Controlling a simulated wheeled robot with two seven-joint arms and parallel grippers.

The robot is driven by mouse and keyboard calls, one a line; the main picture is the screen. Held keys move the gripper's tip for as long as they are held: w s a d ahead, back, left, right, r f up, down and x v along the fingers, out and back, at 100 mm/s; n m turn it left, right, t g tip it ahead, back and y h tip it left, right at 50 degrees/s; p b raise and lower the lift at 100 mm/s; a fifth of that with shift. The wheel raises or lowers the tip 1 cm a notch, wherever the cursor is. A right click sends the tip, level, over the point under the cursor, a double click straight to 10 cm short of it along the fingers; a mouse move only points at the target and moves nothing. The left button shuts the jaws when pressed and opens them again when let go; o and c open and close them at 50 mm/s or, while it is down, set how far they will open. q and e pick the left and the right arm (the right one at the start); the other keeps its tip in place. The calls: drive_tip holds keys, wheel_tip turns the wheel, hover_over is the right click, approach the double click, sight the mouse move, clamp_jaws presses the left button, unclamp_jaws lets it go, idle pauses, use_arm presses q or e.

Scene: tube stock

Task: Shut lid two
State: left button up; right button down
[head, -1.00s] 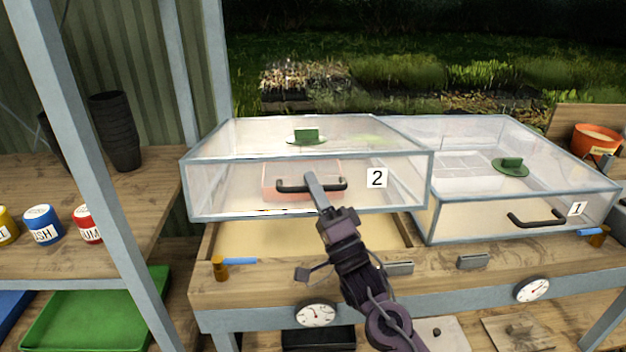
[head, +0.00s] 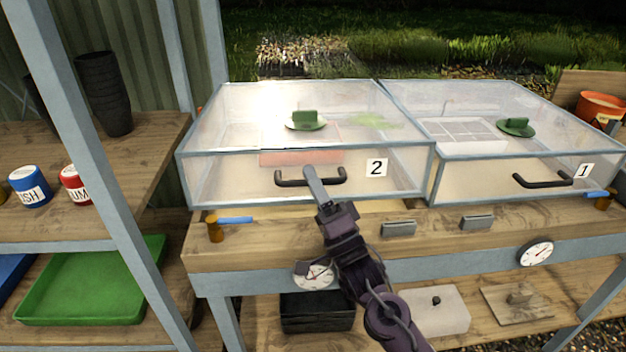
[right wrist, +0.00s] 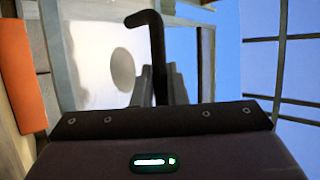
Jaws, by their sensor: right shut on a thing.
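Lid two (head: 235,183) is a clear box-shaped cover with a grey frame, a "2" label (head: 376,167) and a green vent knob (head: 306,121) on top. Its front edge is low over the wooden bed, with a narrow pale sliver showing below it. My right gripper (head: 314,180) is shut on the black handle (head: 290,181) at the lid's front. In the right wrist view the dark handle (right wrist: 155,40) runs between the fingers (right wrist: 165,85). A pinkish tray (head: 290,157) shows blurred through the lid. My left gripper is out of view.
Lid one (head: 470,188) sits down just right of lid two. A blue-handled latch (head: 235,220) is at the bed's front left. A grey post (head: 105,180) stands left, before a shelf with black pots (head: 103,95) and jars.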

drive_tip(key=c, duration=1.7)
unclamp_jaws()
drive_tip(key=shift+c, duration=0.2)
